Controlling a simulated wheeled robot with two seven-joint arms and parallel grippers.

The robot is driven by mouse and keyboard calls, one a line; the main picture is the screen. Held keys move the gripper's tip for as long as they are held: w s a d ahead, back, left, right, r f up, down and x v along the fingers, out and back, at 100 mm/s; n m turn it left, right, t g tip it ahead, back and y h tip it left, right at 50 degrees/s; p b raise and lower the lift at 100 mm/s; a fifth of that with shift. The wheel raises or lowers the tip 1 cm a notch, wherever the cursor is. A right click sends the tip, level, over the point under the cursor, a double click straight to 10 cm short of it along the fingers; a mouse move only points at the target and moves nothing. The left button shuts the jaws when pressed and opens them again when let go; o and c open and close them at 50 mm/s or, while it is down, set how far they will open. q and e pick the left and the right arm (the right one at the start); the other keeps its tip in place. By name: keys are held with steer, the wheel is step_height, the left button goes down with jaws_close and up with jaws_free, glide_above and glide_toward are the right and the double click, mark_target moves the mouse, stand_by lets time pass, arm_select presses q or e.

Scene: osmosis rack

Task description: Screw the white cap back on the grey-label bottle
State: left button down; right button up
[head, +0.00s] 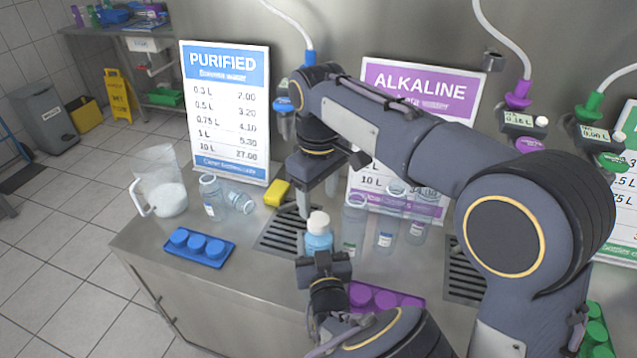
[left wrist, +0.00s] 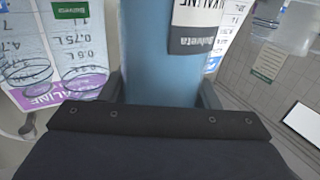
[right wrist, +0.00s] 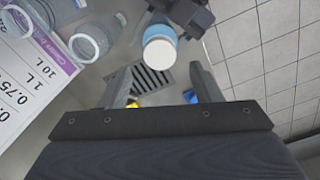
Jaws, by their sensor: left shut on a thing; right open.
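The bottle (head: 318,241) is filled with light blue and stands upright in my left gripper (head: 322,262). The left wrist view shows the bottle (left wrist: 165,70) between the fingers, with its white and grey label (left wrist: 195,38). The white cap (head: 318,222) sits on top of the bottle's neck; I cannot tell how tight it is. My right gripper (head: 316,200) points down, open and empty, just above and behind the cap. In the right wrist view the cap (right wrist: 159,50) lies beyond the open fingertips, apart from them.
A blue cap tray (head: 198,262) and a yellow block (head: 277,193) are on the counter. A purple tray (head: 408,300) lies near my left arm. Price signs (head: 226,150) stand behind.

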mark_target(319, 219)
steer(key=shift+f, duration=2.6)
steer(key=shift+c, duration=0.5)
steer(key=c, duration=1)
steer(key=shift+o, duration=0.2)
steer(key=o, duration=1.1)
steer(key=shift+o, duration=0.2)
step_height(319, 219, up, 12)
